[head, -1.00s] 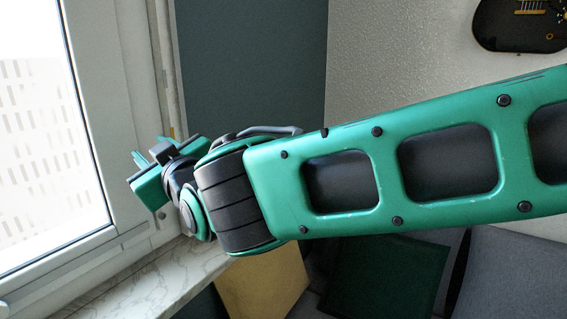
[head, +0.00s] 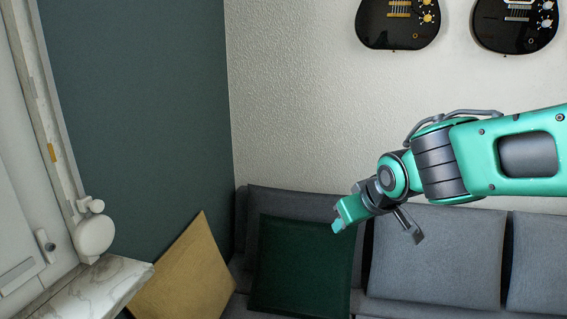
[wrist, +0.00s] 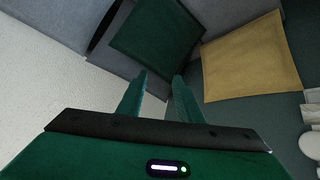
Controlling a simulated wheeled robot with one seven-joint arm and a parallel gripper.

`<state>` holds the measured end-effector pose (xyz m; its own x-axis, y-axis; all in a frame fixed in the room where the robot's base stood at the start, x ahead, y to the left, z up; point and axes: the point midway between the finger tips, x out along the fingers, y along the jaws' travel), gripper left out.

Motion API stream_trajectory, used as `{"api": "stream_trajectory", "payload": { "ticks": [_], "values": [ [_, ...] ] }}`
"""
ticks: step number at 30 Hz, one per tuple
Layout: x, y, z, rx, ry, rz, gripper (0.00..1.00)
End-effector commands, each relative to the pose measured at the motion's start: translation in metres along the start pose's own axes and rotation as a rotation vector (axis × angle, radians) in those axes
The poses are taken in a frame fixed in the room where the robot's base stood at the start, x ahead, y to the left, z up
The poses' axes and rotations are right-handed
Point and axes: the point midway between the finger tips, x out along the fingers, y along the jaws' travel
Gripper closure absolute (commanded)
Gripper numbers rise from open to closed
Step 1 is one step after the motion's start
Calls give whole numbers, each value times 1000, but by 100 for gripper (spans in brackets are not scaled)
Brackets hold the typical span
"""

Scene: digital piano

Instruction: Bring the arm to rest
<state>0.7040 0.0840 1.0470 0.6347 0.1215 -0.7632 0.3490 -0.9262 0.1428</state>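My green and black arm reaches in from the right edge of the head view. My gripper (head: 345,218) is at its end, pointing down and left, in front of the sofa and the dark green cushion. In the wrist view its two green fingers (wrist: 160,80) stand apart with a gap between them and nothing held. The inner faces of the fingers are only partly visible.
A grey sofa (head: 432,258) stands along the textured wall, with a dark green cushion (head: 300,268) and a yellow cushion (head: 188,275). Two guitars (head: 398,22) hang above. A marble window sill (head: 95,290) and window frame are at left. Space before the dark wall looks free.

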Motion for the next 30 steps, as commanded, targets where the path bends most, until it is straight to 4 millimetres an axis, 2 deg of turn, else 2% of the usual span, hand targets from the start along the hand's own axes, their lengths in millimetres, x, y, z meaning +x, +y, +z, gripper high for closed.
{"api": "stream_trajectory", "payload": {
  "ticks": [1,5,6,9,11,12,16,18,21,24,30],
  "values": [
    [-6,23,25,58,-47,21,67],
    [-26,64,96,217,-186,54,67],
    [-34,74,119,272,-228,60,67],
    [-56,89,179,415,-334,69,67],
    [-72,109,207,501,-404,110,67],
    [-83,119,227,559,-451,130,67],
    [-119,133,284,739,-582,169,67],
    [-134,133,306,817,-635,177,67],
    [-150,130,326,894,-686,180,67],
    [-156,128,335,929,-709,178,67],
    [-157,128,336,933,-714,179,67]
  ]
}}
